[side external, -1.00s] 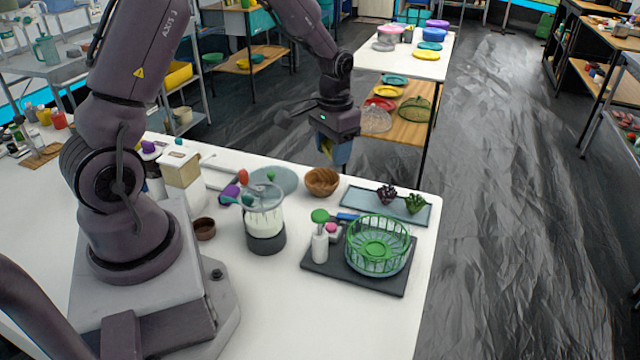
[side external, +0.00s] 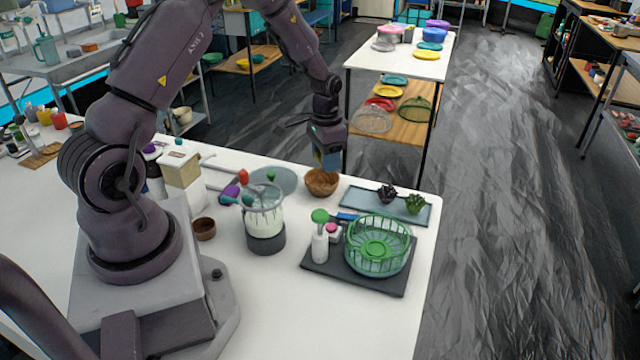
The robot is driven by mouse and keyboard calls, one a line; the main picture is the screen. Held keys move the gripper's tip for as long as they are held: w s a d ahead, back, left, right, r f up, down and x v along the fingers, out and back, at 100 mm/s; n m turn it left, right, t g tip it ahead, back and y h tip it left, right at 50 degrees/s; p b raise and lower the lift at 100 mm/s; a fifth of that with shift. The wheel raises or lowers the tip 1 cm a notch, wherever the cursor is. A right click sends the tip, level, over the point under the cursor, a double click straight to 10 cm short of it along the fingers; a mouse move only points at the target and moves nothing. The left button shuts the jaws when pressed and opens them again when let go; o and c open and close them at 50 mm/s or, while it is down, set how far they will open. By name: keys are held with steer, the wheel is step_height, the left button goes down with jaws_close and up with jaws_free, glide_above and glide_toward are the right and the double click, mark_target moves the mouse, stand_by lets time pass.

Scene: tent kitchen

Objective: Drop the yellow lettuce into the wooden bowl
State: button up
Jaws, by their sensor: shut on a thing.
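The round brown wooden bowl (side external: 321,183) stands on the white table near its far edge. My gripper (side external: 328,168) points down just above the bowl, near its right rim. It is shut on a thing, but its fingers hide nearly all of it. I take this to be the yellow lettuce, since I cannot make out a yellow lettuce anywhere else on the table. The inside of the bowl is too small to read, and I see nothing clear in it.
A blue-grey tray (side external: 362,206) right of the bowl holds a dark purple plant (side external: 387,193) and a green one (side external: 415,204). A green basket (side external: 378,245) stands nearer on a dark board. A blender-like jar (side external: 264,222) stands left of the basket. A grey-blue plate (side external: 275,180) lies left of the bowl.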

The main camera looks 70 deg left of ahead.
steer(key=shift+f, duration=0.25)
steer(key=o, duration=0.8)
step_height(320, 180, up, 13)
